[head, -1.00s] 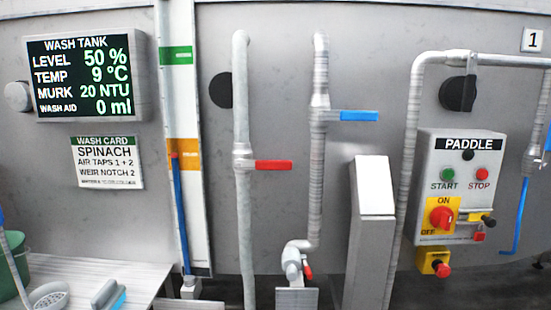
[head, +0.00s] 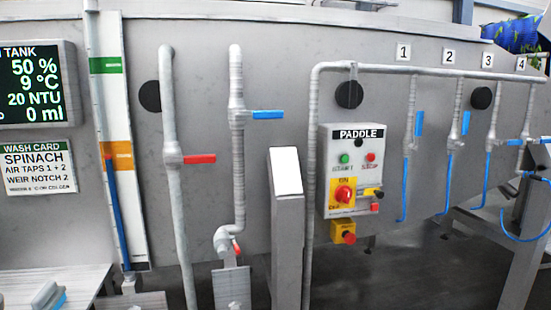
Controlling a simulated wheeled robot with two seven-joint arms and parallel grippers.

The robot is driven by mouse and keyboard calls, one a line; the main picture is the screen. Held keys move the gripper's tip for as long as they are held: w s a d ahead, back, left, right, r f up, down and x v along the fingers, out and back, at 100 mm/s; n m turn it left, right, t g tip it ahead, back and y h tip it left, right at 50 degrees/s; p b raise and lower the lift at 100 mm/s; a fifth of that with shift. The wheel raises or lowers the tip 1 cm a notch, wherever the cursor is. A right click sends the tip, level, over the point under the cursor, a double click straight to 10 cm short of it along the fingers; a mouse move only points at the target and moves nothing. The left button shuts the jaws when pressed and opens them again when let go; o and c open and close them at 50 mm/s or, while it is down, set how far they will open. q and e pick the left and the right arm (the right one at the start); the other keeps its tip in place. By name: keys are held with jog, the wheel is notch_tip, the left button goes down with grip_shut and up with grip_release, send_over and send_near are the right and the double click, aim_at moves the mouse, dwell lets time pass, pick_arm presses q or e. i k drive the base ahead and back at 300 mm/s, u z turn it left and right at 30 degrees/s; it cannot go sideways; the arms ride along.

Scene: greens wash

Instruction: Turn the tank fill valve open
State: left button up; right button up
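Two upright pipes with lever valves stand in front of the grey tank wall. One valve has a red lever (head: 199,159) pointing right, crosswise to its pipe. The other has a blue lever (head: 268,115), also pointing right and crosswise to its pipe. No label shows which one is the tank fill valve. A small red lever (head: 236,248) sits low at the bend of the second pipe. The wash tank display (head: 34,85) reads level 50 %, 9 °C, 20 NTU and 0 ml. Neither gripper is in view.
A grey post (head: 288,225) stands right of the valves. Beyond it are the paddle control box (head: 350,170) and numbered air taps with blue levers, such as tap 1 (head: 419,123). A bench (head: 85,284) with a blue-edged brush is at lower left.

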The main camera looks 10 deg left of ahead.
aim_at(208, 158)
jog(key=z, duration=0.5)
jog(key=i, duration=0.9)
jog(key=u, duration=1.55)
